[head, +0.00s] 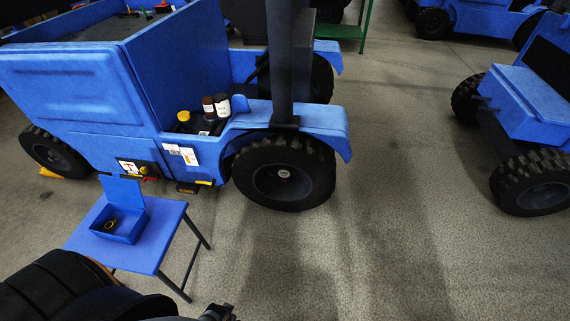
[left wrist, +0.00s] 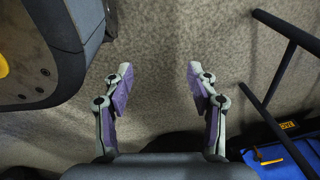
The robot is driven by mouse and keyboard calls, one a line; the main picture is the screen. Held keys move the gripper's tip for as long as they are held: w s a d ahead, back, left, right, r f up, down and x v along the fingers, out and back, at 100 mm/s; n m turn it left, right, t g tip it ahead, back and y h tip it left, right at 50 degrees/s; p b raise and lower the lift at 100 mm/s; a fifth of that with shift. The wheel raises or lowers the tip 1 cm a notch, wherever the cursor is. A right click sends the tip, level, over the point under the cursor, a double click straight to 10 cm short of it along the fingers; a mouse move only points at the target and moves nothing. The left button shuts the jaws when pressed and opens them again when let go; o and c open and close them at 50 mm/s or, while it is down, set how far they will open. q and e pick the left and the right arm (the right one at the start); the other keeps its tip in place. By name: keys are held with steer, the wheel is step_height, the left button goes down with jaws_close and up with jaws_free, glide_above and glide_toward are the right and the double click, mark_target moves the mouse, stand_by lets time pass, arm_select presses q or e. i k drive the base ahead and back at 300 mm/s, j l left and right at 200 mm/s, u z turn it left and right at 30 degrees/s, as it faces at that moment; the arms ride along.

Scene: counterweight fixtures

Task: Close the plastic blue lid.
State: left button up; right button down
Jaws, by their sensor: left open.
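The plastic blue lid (head: 122,190) stands upright at the back edge of a small open blue box (head: 118,233) in the head view. A small yellow ring-like item lies inside the box. The box sits on a low blue table (head: 165,240) at the lower left. My left gripper (left wrist: 158,78) is open and empty in the left wrist view, over bare floor. A dark end of my left arm shows at the bottom edge of the head view, in front of the table and apart from the lid. My right gripper is in neither view.
A large blue vehicle (head: 75,85) stands behind the table, with bottles (head: 222,106) on its side step. Dark table legs (left wrist: 288,65) are right of my left gripper in the wrist view. Open floor (head: 350,240) lies to the right.

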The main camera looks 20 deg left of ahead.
mark_target(116, 189)
steer(key=u, duration=2.15)
